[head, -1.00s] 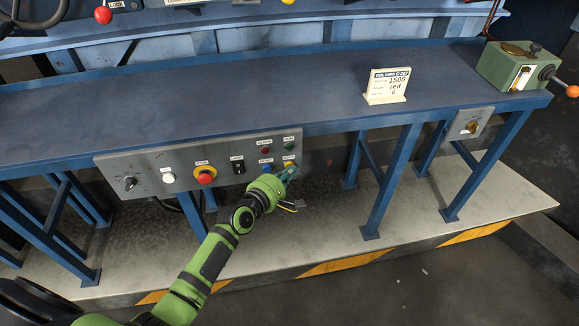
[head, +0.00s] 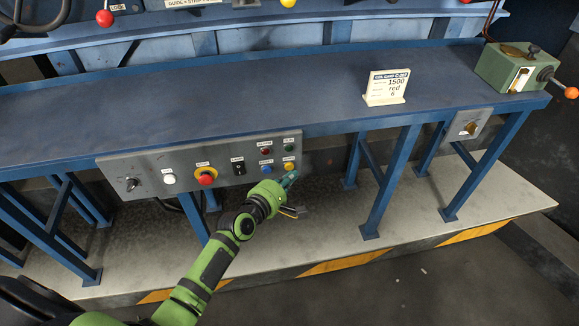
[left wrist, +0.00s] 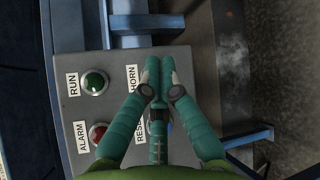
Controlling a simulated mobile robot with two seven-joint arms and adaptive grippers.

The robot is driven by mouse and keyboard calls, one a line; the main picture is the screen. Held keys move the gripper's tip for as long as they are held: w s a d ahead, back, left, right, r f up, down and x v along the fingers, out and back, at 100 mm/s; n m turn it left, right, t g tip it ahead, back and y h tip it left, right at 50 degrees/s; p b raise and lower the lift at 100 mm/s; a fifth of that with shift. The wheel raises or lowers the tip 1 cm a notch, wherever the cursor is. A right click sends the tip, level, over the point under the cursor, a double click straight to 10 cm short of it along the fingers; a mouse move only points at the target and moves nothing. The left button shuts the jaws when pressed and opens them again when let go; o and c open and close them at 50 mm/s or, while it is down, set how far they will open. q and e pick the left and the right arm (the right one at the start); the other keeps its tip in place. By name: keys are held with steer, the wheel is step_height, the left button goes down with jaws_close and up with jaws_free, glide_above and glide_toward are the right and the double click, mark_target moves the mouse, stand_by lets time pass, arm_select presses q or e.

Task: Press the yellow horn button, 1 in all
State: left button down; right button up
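The yellow horn button (head: 288,167) sits at the lower right of the grey control panel, below the green run button (head: 289,148) and right of the blue reset button (head: 266,169). My left gripper (head: 291,177) is just below and in front of the yellow button in the head view, apart from it as far as I can tell. In the left wrist view its teal fingers (left wrist: 160,66) are together with nothing between them. The horn label (left wrist: 131,79) shows beside them; the fingers hide the yellow button there. My right gripper is in neither view.
The panel (head: 220,183) also carries a red alarm button (head: 265,151), a black switch (head: 239,168), a red-and-yellow stop button (head: 205,177) and a white button (head: 169,179). The blue bench (head: 240,105) runs above it. A blue leg (head: 390,185) stands to the right.

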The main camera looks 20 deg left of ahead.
arm_select(q)
steer(key=s, duration=0.1)
steer(key=s+d+p, duration=0.1)
steer(key=s, duration=0.1)
steer(key=s+d+p, duration=0.1)
steer(key=shift+s+d, duration=0.15)
steer(key=shift+d, duration=0.1)
steer(key=shift+f, duration=0.1)
stand_by(0.8)
